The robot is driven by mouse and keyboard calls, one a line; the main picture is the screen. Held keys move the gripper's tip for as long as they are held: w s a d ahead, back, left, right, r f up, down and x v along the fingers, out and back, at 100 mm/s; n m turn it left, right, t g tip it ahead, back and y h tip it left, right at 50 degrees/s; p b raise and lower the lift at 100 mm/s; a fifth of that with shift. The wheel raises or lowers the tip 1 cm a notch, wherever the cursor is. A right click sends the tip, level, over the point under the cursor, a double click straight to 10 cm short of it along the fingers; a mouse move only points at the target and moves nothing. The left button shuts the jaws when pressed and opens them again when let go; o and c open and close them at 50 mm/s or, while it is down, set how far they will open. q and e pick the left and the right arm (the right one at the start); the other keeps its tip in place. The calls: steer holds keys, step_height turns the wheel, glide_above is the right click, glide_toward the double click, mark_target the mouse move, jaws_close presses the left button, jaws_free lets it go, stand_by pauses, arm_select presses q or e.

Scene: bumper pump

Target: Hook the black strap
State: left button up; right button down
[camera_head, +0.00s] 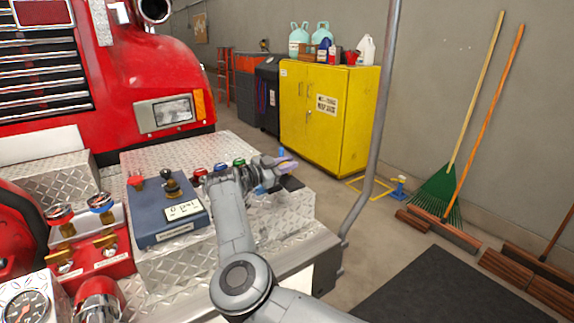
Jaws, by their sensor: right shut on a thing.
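My right gripper (279,166) is at the right end of the diamond-plate bumper top, beyond the row of coloured caps. It is shut on what looks like the black strap (291,184), a small dark piece that shows just below and beside the fingers. The gripper and wrist hide most of the strap, and I cannot tell whether it is hooked on anything. My left gripper is not in view.
A blue-grey control box (165,213) with a black knob sits left of my arm. Red, blue and green caps (220,167) stand behind my wrist. A grey pole (381,110) rises right of the bumper (300,212). A yellow cabinet (325,125) stands behind.

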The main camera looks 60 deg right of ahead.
mark_target(299, 188)
steer(key=shift+s+a+f, duration=0.15)
steer(key=shift+s, duration=0.05)
stand_by(0.4)
steer(key=shift+s+a+f+m, duration=0.45)
steer(key=shift+s+m, duration=0.2)
steer(key=shift+m, duration=0.25)
steer(key=s+f+m, duration=0.1)
steer(key=s+a+f+m, duration=0.1)
steer(key=s+f+m, duration=0.1)
steer(key=m, duration=0.1)
steer(key=shift+s+a+f+b, duration=0.2)
steer(key=shift+a+b, duration=0.1)
steer(key=shift+b, duration=0.1)
steer(key=shift+s+a+f, duration=0.15)
steer(key=shift+s+f, duration=0.2)
steer(key=shift+f, duration=0.25)
steer(key=c, duration=1.2)
jaws_free()
steer(key=shift+o, duration=0.2)
